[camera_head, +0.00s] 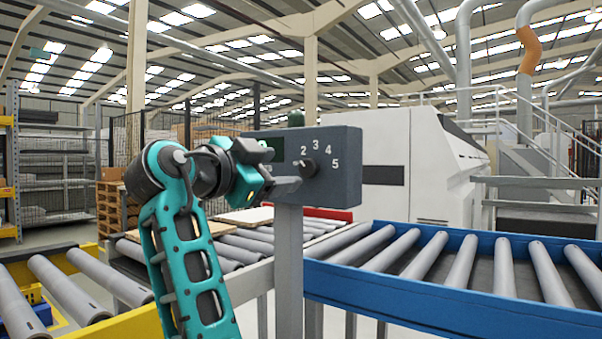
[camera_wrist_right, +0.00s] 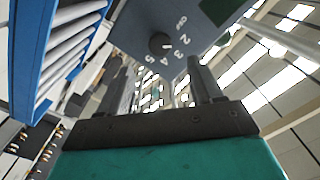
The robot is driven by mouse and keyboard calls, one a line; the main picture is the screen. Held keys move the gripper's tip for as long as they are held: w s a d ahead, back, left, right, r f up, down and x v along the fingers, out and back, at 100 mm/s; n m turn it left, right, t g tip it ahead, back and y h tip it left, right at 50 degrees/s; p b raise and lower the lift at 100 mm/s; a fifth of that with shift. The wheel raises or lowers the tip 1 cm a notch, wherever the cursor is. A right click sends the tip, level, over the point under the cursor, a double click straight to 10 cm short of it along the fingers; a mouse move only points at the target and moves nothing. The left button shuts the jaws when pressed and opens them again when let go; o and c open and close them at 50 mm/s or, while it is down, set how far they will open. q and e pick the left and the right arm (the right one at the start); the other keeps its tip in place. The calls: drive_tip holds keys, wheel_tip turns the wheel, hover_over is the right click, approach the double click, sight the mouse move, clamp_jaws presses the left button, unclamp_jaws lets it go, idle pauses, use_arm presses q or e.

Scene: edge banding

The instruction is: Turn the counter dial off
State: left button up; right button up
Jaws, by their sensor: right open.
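The counter dial (camera_head: 308,167) is a dark round knob on the front of a grey control box (camera_head: 345,185) on a post. Numbers 2 to 5 ring it. The right wrist view shows the dial (camera_wrist_right: 159,42) too, with an OFF mark beside the numbers; its exact setting is hard to tell. My right gripper (camera_head: 286,186) is close to the box's front, at the dial's lower left. In the right wrist view, the fingers of my right gripper (camera_wrist_right: 160,75) are apart and empty, with the dial beyond their tips. My left gripper is out of view.
A blue-framed roller conveyor (camera_head: 450,300) runs to the right of the post. A yellow-framed conveyor (camera_head: 90,285) stands at the left. A large white machine (camera_head: 425,150) stands behind the box. A dark green screen (camera_head: 277,148) is on the box's left part.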

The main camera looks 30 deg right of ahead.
sight(306, 168)
drive_tip(key=x, duration=0.6)
drive_tip(key=shift+d+b, duration=0.15)
drive_tip(key=shift+b, duration=0.15)
drive_tip(key=shift+x, duration=0.75)
drive_tip(key=shift+w, duration=0.1)
drive_tip(key=shift+c, duration=0.3)
drive_tip(key=c, duration=1)
